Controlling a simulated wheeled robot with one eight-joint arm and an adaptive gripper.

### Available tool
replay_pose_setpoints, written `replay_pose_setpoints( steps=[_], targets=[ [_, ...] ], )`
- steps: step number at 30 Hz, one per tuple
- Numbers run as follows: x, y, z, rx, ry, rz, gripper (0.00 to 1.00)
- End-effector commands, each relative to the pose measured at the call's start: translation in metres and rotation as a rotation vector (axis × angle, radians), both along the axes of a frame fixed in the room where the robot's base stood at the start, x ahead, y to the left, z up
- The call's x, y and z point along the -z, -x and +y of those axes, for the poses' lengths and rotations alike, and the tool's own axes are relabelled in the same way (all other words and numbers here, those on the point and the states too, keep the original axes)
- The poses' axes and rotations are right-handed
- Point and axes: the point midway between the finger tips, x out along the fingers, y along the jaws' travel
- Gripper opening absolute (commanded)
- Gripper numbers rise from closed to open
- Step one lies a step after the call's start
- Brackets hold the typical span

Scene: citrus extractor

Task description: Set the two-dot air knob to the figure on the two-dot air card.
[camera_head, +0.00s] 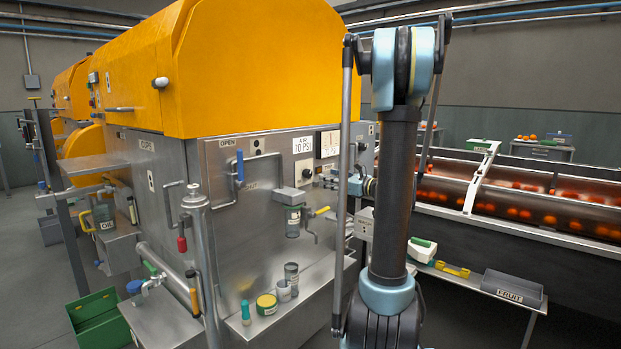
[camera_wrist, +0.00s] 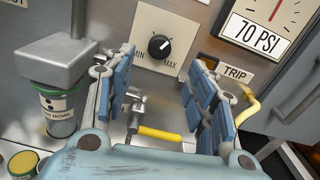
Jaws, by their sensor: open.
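The black air knob (camera_wrist: 159,46) sits on a pale plate marked MIN at left and MAX at right. Its white pointer mark leans to the upper right. The knob also shows in the head view (camera_head: 307,173), on the steel machine front. Above it there, a white card (camera_head: 303,145) reads AIR 70 PSI. In the wrist view, a label (camera_wrist: 257,35) reading 70 PSI sits under a dial with a red needle. My gripper (camera_wrist: 160,92) is open and empty, its blue-padded fingers apart, with the knob beyond the gap. In the head view my arm partly hides it.
Jars (camera_head: 291,275) stand on the shelf below. A roller conveyor (camera_head: 510,195) runs at right.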

Motion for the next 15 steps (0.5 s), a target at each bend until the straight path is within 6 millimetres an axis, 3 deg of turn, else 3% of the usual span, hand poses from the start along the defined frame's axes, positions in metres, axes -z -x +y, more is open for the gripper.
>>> replay_pose_setpoints(
  steps=[15],
  targets=[
    [0.0, -0.054, 0.055, -0.003, 0.0, 0.0, 0.51]
  ],
)
